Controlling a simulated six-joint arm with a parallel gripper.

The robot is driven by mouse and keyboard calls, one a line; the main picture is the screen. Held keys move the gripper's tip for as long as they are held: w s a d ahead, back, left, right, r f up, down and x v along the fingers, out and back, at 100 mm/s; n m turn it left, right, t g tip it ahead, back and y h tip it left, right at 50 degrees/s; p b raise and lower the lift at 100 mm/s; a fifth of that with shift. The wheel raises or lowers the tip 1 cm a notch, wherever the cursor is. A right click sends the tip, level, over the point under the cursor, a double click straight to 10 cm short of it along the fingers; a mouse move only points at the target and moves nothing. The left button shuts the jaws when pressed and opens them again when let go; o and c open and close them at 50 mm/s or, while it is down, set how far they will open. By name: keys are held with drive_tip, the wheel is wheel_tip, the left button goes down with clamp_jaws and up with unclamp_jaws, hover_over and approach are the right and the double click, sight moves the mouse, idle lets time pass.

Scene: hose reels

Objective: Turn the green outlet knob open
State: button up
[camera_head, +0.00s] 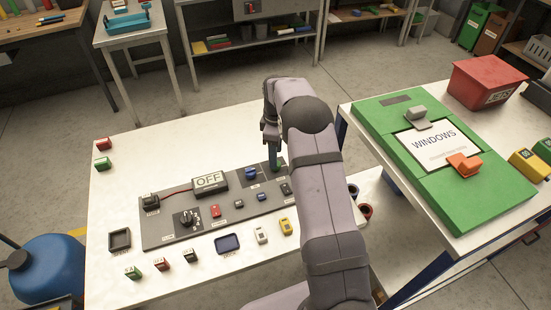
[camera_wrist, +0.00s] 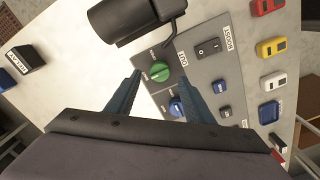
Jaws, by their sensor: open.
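The green outlet knob (camera_wrist: 160,72) sits on the grey panel (camera_wrist: 205,75), beside a label that seems to read OUT, in the wrist view. My gripper (camera_wrist: 159,80) is open, with one blue finger on each side of the knob in this view. I cannot tell whether the fingers touch it or how high they are above the panel. In the head view my gripper (camera_head: 275,160) points down at the panel's far right corner. The green knob is hidden behind it there.
A blue knob (camera_wrist: 177,107) is close by the green one and also shows in the head view (camera_head: 250,172). A black rocker switch (camera_wrist: 208,46) and a dark cylinder (camera_wrist: 125,20) are near the knob. The OFF display (camera_head: 209,181) stands left of my gripper.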

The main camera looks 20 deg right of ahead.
drive_tip(key=shift+f+p, duration=0.55)
drive_tip(key=shift+f, duration=1.45)
drive_tip(key=c, duration=1)
